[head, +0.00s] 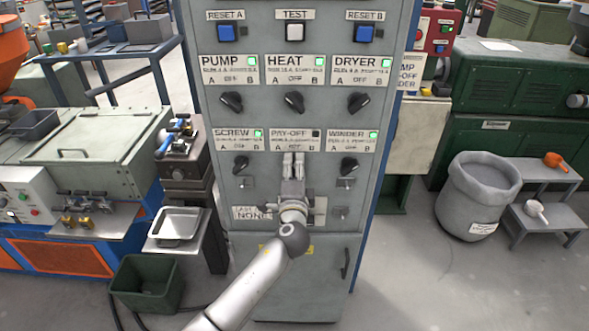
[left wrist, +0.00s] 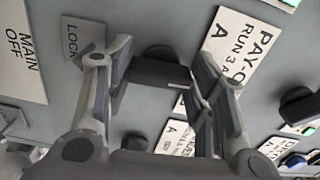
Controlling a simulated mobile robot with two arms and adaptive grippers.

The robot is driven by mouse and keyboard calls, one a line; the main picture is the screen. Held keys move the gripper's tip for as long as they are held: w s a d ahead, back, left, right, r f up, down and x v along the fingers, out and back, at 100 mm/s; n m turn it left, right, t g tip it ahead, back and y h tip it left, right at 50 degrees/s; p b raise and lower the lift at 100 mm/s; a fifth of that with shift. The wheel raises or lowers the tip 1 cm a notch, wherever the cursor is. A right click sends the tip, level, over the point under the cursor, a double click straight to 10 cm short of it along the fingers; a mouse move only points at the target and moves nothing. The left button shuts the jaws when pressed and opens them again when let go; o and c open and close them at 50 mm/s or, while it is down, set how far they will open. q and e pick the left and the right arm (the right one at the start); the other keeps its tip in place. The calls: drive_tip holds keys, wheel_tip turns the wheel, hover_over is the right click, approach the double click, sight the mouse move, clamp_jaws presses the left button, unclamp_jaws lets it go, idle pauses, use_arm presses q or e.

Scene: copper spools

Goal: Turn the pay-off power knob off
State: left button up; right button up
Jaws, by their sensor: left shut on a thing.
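The grey control cabinet (head: 275,110) fills the middle of the head view. Its PAY-OFF label (head: 290,134) is in the centre of the lower row, and the small lamp (head: 316,134) on it is dark. My left gripper (head: 293,157) is at the panel just below this label and hides the knob there in the head view. In the left wrist view the dark pay-off knob (left wrist: 160,72) sits between the two fingers, and the gripper is shut on it. The knob's pointing direction is hard to tell. My right gripper is not in view.
The screw knob (head: 241,163) and winder knob (head: 349,166) flank my gripper; their lamps are green. The pump (head: 231,101), heat (head: 294,101) and dryer (head: 358,101) knobs are above, also with green lamps. A dark green bin (head: 147,283) stands on the floor at left.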

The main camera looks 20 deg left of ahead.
use_arm(q)
drive_tip(key=shift+f+m, duration=0.1)
drive_tip(key=shift+m, duration=0.2)
drive_tip(key=o, duration=1)
drive_tip(key=shift+s, duration=0.1)
drive_tip(key=v, duration=1.2)
